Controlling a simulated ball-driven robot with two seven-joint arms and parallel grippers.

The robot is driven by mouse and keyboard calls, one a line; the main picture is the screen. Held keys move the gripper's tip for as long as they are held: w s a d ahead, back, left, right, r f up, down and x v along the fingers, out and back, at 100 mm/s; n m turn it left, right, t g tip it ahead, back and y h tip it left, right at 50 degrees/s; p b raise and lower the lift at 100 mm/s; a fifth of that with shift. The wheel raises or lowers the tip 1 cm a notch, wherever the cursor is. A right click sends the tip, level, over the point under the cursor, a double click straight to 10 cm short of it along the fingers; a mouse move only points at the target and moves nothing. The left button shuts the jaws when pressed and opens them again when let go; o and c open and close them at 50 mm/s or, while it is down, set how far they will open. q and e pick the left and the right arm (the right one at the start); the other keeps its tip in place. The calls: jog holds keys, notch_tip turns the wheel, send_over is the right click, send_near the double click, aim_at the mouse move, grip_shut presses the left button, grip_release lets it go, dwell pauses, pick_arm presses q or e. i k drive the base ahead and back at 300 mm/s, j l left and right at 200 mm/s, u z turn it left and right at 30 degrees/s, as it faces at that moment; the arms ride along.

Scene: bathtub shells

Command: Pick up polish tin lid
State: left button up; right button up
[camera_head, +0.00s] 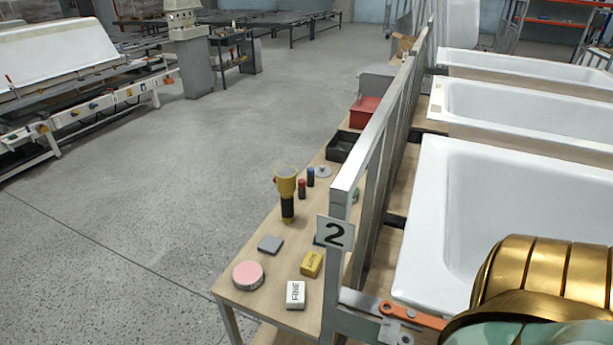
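A round, low tin (248,275) with a pink top and a pale side sits near the front left corner of the narrow wooden bench. I cannot tell whether the pink top is a lid or polish in an open tin. A flat pale grey disc (322,171) lies farther back on the bench, beside a blue cylinder; it is too small to tell whether it is a lid. Neither of my grippers is in view. A gold and teal part of my own body fills the lower right.
The bench also bears a yellow-black torch (287,195), grey block (270,244), yellow box (311,264), white "FINE" block (295,294) and black tray (342,147). A metal frame (346,185) with a "2" sign separates it from white bathtub shells (430,200).

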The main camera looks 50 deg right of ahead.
aim_at(322, 171)
jog(key=i+j+u, duration=0.15)
jog(key=i+j, duration=0.15)
jog(key=i+j+u, duration=0.15)
jog(key=i, duration=0.35)
jog(key=i+j+u, duration=0.2)
jog(key=i+j, duration=0.15)
jog(key=i+z, duration=0.3)
jog(key=i, duration=0.3)
jog(key=i+j+z, duration=0.3)
jog(key=i, duration=0.3)
jog(key=i+l+z, duration=0.2)
jog(key=z, duration=0.25)
jog(key=i+z, duration=0.65)
jog(key=z, duration=0.25)
jog(key=i+z, duration=0.3)
jog(key=z, duration=0.15)
jog(key=i+j+z, duration=0.25)
jog(key=z, duration=0.2)
